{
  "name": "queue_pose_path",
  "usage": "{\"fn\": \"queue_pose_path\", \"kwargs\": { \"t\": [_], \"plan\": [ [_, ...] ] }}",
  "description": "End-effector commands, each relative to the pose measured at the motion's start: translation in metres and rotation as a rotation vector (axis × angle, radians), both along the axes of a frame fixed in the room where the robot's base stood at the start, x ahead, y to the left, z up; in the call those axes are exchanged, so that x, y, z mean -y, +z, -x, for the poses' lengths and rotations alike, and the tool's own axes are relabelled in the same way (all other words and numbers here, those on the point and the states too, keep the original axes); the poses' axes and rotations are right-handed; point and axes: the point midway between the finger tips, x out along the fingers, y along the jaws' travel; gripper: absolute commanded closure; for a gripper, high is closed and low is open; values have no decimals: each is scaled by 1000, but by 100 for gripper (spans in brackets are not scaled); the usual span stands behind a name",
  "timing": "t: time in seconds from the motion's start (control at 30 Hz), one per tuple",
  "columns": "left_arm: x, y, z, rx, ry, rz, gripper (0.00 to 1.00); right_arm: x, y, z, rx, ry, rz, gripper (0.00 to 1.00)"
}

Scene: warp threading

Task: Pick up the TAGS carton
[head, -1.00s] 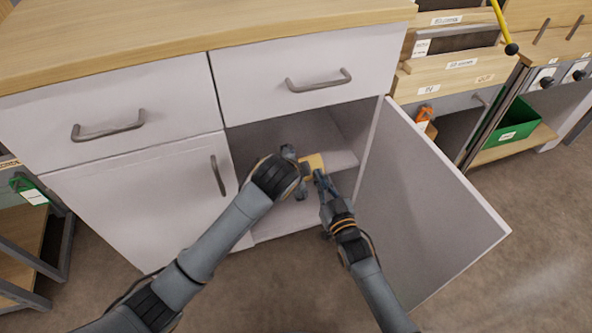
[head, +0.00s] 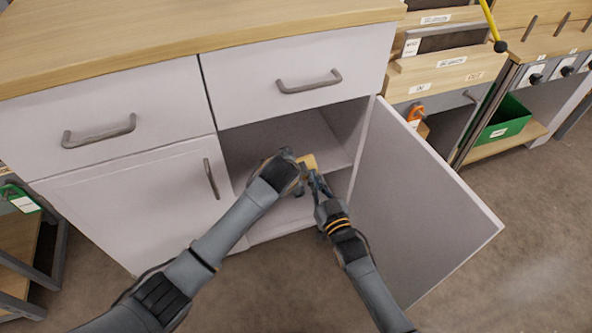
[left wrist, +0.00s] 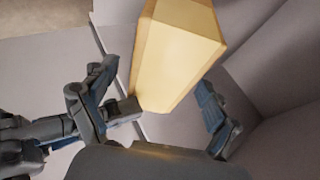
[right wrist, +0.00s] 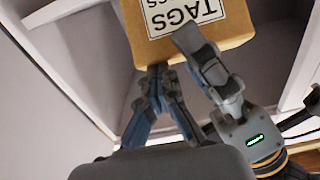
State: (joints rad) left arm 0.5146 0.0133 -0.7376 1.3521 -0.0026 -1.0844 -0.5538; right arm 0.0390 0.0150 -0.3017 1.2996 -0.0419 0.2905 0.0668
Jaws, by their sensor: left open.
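The TAGS carton (head: 310,161) is a small tan box on the shelf inside the open cabinet. In the right wrist view the carton (right wrist: 237,22) shows its white label, with TAGS upside down. In the left wrist view the carton (left wrist: 172,50) lies between the spread fingers of my left gripper (left wrist: 165,105), which is open. My left gripper (head: 296,167) is at the carton's left side in the head view. My right gripper (head: 314,180) is just in front of the carton. Its fingers (right wrist: 158,72) look closed together at the carton's edge; I cannot tell whether they touch it.
The cabinet's door (head: 415,205) stands open to the right. The shelf (head: 335,158) has bare room right of the carton. Drawers (head: 300,85) and a wooden worktop (head: 180,35) are above. A green bin (head: 508,122) stands far right.

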Motion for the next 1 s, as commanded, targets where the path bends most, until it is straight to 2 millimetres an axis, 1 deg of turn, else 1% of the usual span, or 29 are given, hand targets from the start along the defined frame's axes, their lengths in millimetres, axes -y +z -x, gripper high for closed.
{"fn": "queue_pose_path", "kwargs": {
  "t": [0.03,0.3,0.5,0.77,0.8,0.87,0.9,0.97,1.0],
  "plan": [
    [1,-6,-5,-2,1,-1,12,1,-6,1,-13,-1,4,100],
    [5,-26,-22,0,1,-1,12,1,-6,1,-13,-1,4,100],
    [7,-30,-27,1,0,1,12,1,-6,1,-13,-1,4,100],
    [7,-31,-27,1,0,1,12,1,-6,1,-13,-1,4,100],
    [7,-31,-27,1,0,1,16,1,-6,1,-13,-1,4,100],
    [7,-31,-27,1,0,1,29,1,-6,1,-13,-1,4,100],
    [7,-31,-27,1,0,1,37,1,-6,1,-13,-1,4,100],
    [7,-31,-27,1,0,0,49,1,-6,1,-13,-1,4,100],
    [7,-31,-27,1,0,0,57,1,-6,1,-13,-1,4,100]
  ]
}}
